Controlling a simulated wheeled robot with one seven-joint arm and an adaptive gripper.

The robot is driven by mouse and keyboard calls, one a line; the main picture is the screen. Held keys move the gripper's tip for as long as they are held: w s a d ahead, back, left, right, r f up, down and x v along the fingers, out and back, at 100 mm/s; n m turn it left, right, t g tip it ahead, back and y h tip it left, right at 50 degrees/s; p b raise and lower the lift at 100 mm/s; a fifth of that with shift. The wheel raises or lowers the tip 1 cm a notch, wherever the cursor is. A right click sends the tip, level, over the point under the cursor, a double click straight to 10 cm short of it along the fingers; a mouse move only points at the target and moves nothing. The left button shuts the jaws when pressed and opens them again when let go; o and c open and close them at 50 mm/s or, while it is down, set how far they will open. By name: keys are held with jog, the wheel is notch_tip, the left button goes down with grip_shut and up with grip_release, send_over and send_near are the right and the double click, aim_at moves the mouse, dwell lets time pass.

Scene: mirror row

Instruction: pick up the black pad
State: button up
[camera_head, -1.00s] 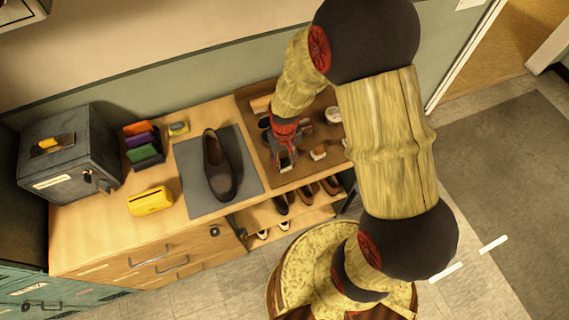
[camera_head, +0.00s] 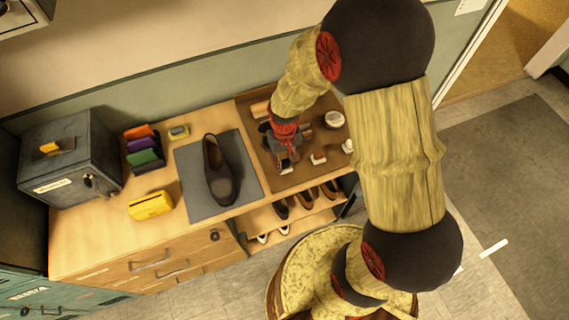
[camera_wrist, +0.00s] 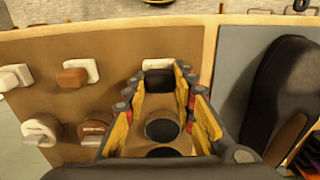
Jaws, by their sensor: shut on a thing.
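My gripper (camera_head: 284,157) is over the brown tray (camera_head: 270,183) at the right of the counter. In the wrist view, its yellow-lined fingers (camera_wrist: 159,78) are closed around the black pad (camera_wrist: 158,82), a small dark block between the fingertips. A white piece (camera_wrist: 157,64) shows just beyond the pad; I cannot tell whether it is part of it. In the head view my gripper mostly hides the pad. I cannot tell whether it touches the tray.
Several small white and brown blocks (camera_wrist: 75,74) stand in the tray beside my gripper. A round jar (camera_head: 333,118) stands behind them. A dark shoe (camera_head: 218,172) lies on a grey mat (camera_head: 197,205) to the left. Further left are a yellow case (camera_head: 151,205) and a grey box (camera_head: 66,157).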

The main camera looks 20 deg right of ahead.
jog(key=s+r+p, duration=0.2)
jog(key=s+r, duration=0.8)
jog(key=s, duration=0.4)
jog(key=shift+r, duration=0.35)
jog(key=o, duration=0.5)
jog(key=c, duration=0.5)
